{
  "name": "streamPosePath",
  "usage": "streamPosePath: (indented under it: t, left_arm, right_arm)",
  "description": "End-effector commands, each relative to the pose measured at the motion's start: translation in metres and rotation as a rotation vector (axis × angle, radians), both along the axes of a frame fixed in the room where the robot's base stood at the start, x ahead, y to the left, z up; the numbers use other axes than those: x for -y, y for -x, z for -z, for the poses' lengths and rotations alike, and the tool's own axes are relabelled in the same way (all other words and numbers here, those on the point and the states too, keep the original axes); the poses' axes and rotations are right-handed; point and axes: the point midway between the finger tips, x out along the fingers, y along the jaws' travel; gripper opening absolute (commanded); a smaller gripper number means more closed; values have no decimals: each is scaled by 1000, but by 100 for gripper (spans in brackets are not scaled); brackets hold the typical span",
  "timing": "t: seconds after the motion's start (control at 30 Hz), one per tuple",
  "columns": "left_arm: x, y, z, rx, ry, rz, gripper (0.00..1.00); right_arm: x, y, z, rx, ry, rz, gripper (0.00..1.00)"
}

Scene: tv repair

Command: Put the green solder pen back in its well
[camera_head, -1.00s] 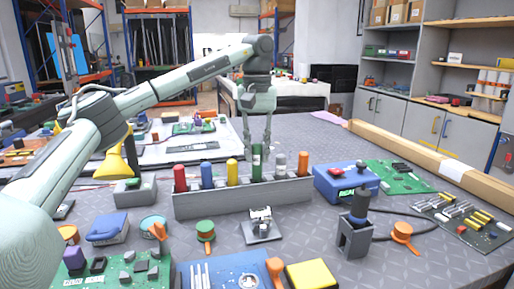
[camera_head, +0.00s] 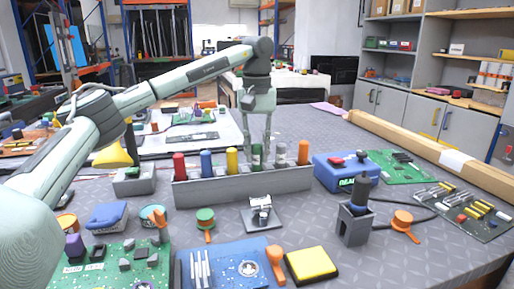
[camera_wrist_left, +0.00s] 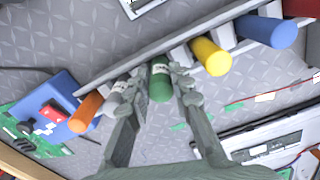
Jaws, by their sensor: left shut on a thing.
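The green solder pen (camera_head: 257,158) stands upright in the grey rack (camera_head: 240,187), between the yellow and the grey pens, with its top about level with theirs. My left gripper (camera_head: 262,146) reaches down from above and is shut on the green pen. In the left wrist view the green pen (camera_wrist_left: 160,82) sits between the two fingertips (camera_wrist_left: 161,76), and its lower end is hidden in the rack. My right gripper is in neither view.
The rack also holds a red pen (camera_head: 179,166), a blue pen (camera_head: 207,163), a yellow pen (camera_head: 232,161), a grey pen (camera_head: 281,154) and an orange pen (camera_head: 303,152). A blue box (camera_head: 346,172) stands right of the rack. A metal stand (camera_head: 262,216) is in front.

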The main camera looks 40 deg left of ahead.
Motion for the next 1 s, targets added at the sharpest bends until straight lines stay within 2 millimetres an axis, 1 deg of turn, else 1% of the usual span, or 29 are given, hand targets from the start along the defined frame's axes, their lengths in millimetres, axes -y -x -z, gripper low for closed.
streamPosePath:
  t: [0.13, 0.43, 0.47, 0.63, 0.9, 1.0]
  left_arm:
    - [0, 0, 3, 0, 0, 0, 0]
    - [0, 0, 4, 1, 0, 0, 0]
    - [0, 0, 4, 1, 0, 0, 24]
    - [0, 0, 3, 1, 0, 0, 45]
    - [0, 0, 3, 1, 1, 0, 45]
    - [0, 0, -1, 2, 1, 0, 45]
  right_arm:
    - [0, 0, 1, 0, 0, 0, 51]
    - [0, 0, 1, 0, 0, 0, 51]
    - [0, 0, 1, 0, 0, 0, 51]
    - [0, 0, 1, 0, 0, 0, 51]
    - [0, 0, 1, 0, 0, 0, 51]
    - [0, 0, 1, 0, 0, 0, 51]
